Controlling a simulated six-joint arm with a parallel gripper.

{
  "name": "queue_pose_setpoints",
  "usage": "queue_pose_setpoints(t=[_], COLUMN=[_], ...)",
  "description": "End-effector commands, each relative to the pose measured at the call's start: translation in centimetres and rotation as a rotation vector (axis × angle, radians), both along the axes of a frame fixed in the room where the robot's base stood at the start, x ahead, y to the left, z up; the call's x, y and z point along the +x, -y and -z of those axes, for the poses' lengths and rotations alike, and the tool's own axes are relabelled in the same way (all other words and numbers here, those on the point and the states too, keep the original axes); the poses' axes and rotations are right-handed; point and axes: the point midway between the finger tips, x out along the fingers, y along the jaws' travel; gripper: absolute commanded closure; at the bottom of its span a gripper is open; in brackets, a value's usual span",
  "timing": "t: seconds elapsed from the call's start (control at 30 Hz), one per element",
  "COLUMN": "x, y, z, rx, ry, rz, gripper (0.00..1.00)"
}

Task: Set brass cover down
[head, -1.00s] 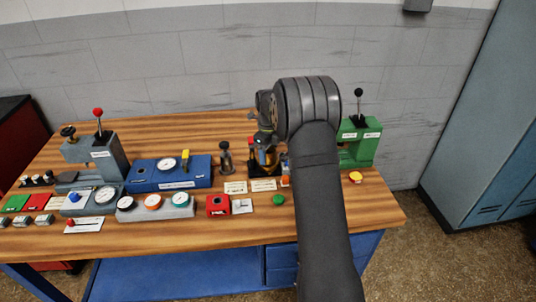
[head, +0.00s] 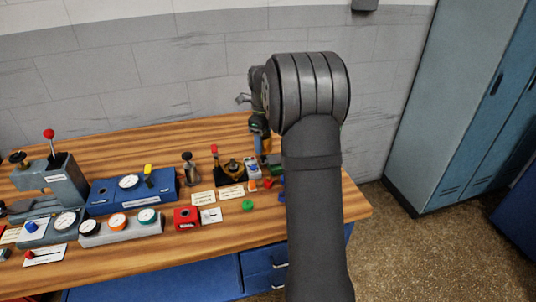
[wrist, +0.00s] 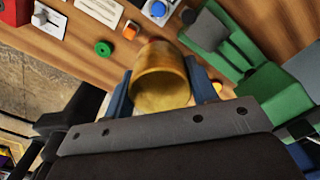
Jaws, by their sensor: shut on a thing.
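The brass cover (wrist: 160,78) is a hollow, gold-coloured cup between the two blue fingers of my gripper (wrist: 160,92) in the wrist view. The gripper is shut on it. Its open end faces the wrist camera, and bench top shows around it. In the head view my gripper (head: 263,150) is above the right part of the bench, right of a black stand (head: 231,178) with a brass-coloured part on it. My arm hides much of that area, and the cover is hard to make out there.
In the wrist view, a green device (wrist: 270,95) stands close right of the cover. A blue-buttoned box (wrist: 157,10), an orange block (wrist: 131,29) and a green knob (wrist: 103,48) lie beyond. In the head view, a blue box (head: 135,188) and gauges sit left; lockers (head: 415,100) stand right.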

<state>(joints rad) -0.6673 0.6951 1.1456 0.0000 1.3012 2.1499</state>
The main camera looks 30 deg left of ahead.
Motion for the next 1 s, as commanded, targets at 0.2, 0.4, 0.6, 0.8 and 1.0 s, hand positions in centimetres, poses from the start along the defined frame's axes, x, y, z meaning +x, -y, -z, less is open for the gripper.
queue_pose_setpoints(t=[0.2, 0.4, 0.6, 0.8, 1.0], x=[1.1, 3.2, 3.9, 3.2, 2.5], y=[2.8, 11.0, 20.6, 27.6, 30.8], z=[-0.1, 0.6, 1.6, 2.4, 2.9], rx=[0.001, 0.001, 0.001, 0.002, 0.002], ry=[0.001, 0.001, 0.001, 0.001, 0.001], rz=[0.005, 0.011, 0.010, 0.007, 0.002], gripper=[0.76, 0.76, 0.76, 0.76, 0.76])
